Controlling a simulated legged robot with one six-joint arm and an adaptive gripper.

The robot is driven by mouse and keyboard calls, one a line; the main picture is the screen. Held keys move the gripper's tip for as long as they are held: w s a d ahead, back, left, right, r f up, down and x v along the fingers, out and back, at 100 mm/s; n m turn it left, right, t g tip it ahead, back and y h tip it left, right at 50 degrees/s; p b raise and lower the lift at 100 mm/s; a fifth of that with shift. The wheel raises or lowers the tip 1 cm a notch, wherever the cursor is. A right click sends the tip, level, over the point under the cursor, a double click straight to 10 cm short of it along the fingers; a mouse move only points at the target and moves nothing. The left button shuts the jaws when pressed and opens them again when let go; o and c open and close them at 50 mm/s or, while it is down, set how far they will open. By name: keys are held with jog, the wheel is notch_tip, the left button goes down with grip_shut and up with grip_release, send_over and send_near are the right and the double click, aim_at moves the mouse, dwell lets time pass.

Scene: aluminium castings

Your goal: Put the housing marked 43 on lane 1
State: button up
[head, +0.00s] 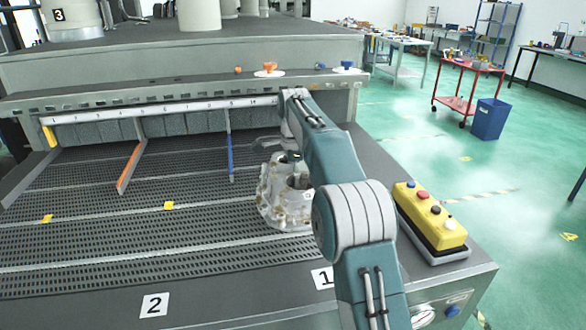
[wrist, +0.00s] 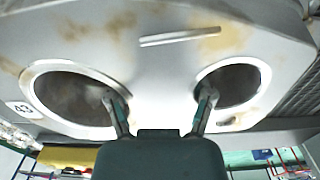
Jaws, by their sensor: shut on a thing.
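The housing (head: 272,195) is a pale, stained aluminium casting over the right lane of the slatted bed, behind the 1 plate (head: 323,278). In the wrist view it fills the upper picture, with two round openings and a 43 label (wrist: 23,109) at the left. My gripper (wrist: 162,105) is shut on the housing, its fingers at the inner edges of the two openings. In the head view my arm hides the gripper and part of the housing. I cannot tell whether the housing touches the bed.
The 2 plate (head: 155,304) marks the lane to the left. A blue divider (head: 230,158) and an orange divider (head: 129,168) stand at the back of the bed. A yellow button box (head: 431,215) sits right of my arm. The left lanes are clear.

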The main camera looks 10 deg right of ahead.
jog(key=o, duration=1.3)
jog(key=shift+w+r, duration=0.1)
jog(key=shift+r, duration=3.65)
jog(key=shift+r, duration=0.1)
jog(key=s+r+n+t, duration=0.2)
jog(key=s+r+n, duration=0.25)
jog(key=s, duration=0.45)
jog(key=s+r+n+t, duration=0.1)
jog(key=s+r+n, duration=0.3)
jog(key=s, duration=0.5)
jog(key=s+f+n+t, duration=0.1)
jog(key=s+f+n, duration=0.3)
jog(key=s+f, duration=0.3)
jog(key=s+f+n+t, duration=0.1)
jog(key=s+f+n, duration=0.4)
jog(key=s, duration=1)
notch_tip(320, 180, down, 3)
jog(key=shift+s+f+t, duration=0.15)
jog(key=shift+s+t, duration=0.05)
jog(key=shift+t, duration=0.1)
